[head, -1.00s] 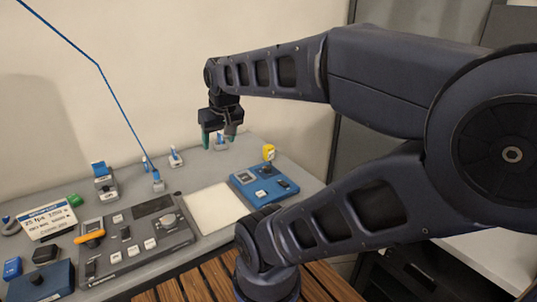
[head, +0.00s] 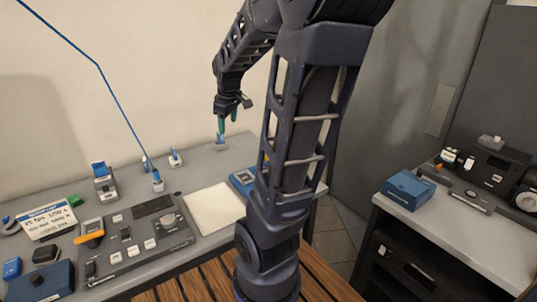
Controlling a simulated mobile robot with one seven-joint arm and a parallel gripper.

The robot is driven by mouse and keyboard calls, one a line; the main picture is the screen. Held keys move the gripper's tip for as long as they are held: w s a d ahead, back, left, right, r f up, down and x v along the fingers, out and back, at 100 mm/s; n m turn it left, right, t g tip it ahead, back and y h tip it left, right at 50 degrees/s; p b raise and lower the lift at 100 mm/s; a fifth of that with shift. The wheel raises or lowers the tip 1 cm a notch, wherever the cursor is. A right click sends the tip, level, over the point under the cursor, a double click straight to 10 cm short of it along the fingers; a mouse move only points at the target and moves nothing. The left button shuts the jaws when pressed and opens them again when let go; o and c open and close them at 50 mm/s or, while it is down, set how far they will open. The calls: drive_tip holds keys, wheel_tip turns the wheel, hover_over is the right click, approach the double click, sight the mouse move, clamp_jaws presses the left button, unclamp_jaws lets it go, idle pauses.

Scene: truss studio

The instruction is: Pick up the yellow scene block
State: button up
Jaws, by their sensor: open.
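The blue device (head: 242,181) is partly hidden by my arm. A white pad (head: 213,204) and a grey control panel (head: 150,233) lie to its left. A right-hand table (head: 445,225) holds a blue box (head: 409,189) and dark equipment.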

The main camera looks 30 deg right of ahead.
drive_tip(key=w+d+f+n+g+h, duration=0.1)
drive_tip(key=w+d+f+n, duration=0.4)
drive_tip(key=d, duration=0.3)
drive_tip(key=w+d+f+n+g+h, duration=0.1)
drive_tip(key=w+d+f+n+h, duration=0.15)
drive_tip(key=w+d+f, duration=0.45)
drive_tip(key=w+d+f+n+g, duration=0.1)
drive_tip(key=w+d+f+n, duration=0.35)
drive_tip(key=d+f, duration=0.4)
drive_tip(key=shift+h, duration=0.25)
drive_tip(key=shift+d+r+x, duration=0.1)
drive_tip(key=shift+d+x, duration=0.2)
drive_tip(key=shift+x, duration=1.3)
drive_tip(key=shift+d+r+x, duration=0.15)
drive_tip(key=shift+d+x, duration=0.1)
drive_tip(key=shift+x, duration=1.3)
drive_tip(key=shift+d+r+x, duration=0.1)
drive_tip(key=shift+d+x, duration=0.2)
drive_tip(key=shift+x, duration=1.3)
drive_tip(key=shift+s, duration=0.2)
drive_tip(key=c, duration=1.1)
drive_tip(key=shift+r, duration=0.1)
